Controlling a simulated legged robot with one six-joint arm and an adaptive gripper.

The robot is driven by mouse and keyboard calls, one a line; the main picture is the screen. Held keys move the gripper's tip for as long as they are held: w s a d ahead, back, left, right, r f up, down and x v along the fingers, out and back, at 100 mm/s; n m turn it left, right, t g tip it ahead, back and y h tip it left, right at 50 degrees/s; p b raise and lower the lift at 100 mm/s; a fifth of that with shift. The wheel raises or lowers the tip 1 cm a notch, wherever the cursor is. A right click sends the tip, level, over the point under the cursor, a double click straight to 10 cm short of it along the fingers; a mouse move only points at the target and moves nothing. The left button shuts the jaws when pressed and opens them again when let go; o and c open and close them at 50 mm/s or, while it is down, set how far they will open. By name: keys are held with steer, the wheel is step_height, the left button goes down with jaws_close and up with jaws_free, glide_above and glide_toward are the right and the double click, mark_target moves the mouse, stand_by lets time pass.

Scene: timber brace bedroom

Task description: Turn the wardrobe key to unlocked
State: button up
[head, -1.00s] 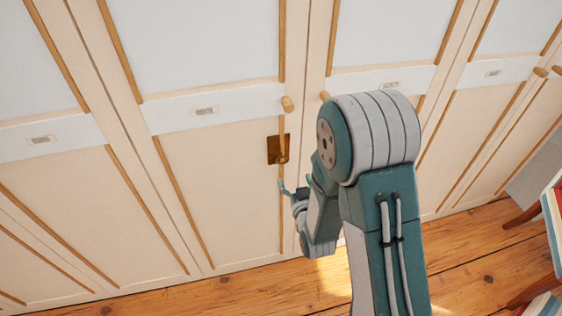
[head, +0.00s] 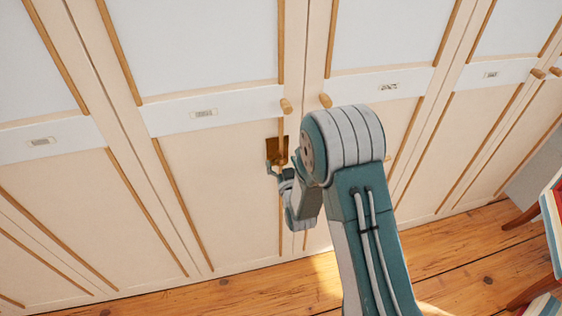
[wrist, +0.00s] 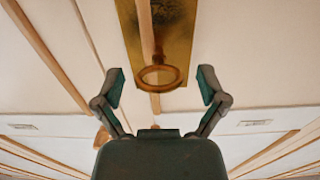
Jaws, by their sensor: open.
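The wardrobe key (wrist: 160,76) shows in the wrist view as a brass ring-shaped bow in front of a brass lock plate (wrist: 178,38). My gripper (wrist: 160,82) is open, with one finger on each side of the key bow and a gap to each. In the head view the lock plate (head: 275,146) is on a cream wardrobe door (head: 225,165), below a wooden knob. My gripper (head: 279,166) is right at the plate there and partly covers it. The key is too small and covered to make out in the head view.
Wooden knobs (head: 286,105) and (head: 325,100) stick out above the lock, one on each neighbouring door. Wooden strips run along the doors. The plank floor (head: 235,296) is clear in front, and books (head: 553,215) stand at the right edge.

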steer(key=shift+w, duration=0.2)
steer(key=c, duration=1.2)
steer(key=shift+o, duration=0.2)
